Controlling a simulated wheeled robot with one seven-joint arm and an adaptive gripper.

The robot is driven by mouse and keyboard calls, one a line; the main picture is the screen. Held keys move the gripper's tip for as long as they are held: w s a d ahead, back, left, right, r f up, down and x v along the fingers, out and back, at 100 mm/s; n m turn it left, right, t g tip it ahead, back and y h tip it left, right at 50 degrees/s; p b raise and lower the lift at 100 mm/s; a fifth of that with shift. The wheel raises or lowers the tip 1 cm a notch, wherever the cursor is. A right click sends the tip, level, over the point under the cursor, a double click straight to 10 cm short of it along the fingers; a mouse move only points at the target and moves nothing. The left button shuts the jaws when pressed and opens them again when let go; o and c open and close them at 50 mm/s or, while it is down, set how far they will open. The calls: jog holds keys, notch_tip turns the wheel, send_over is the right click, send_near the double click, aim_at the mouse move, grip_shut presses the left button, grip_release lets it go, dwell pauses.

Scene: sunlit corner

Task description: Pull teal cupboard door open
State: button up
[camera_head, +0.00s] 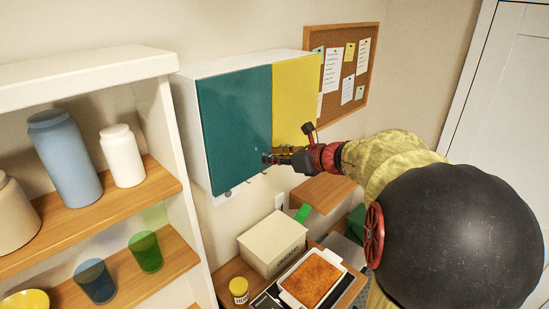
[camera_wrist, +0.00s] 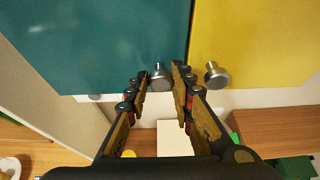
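The teal cupboard door (camera_head: 232,115) is the left door of a white wall cupboard and looks shut, flush beside the yellow door (camera_head: 295,95). In the wrist view the teal door (camera_wrist: 100,40) carries a round metal knob (camera_wrist: 160,76) at its lower right corner. My gripper (camera_wrist: 161,72) is open, with one finger on each side of this knob and a small gap showing on both sides. In the head view my gripper (camera_head: 268,157) reaches the door's lower right corner and hides the knob there.
The yellow door's knob (camera_wrist: 215,76) sits close to the right of my right finger. A white shelf unit (camera_head: 165,130) with jars and glasses stands at the left. Below are a box (camera_head: 268,250) and a baking dish (camera_head: 290,293). A cork board (camera_head: 372,50) hangs at right.

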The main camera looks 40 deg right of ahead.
grip_shut()
dwell(0.5)
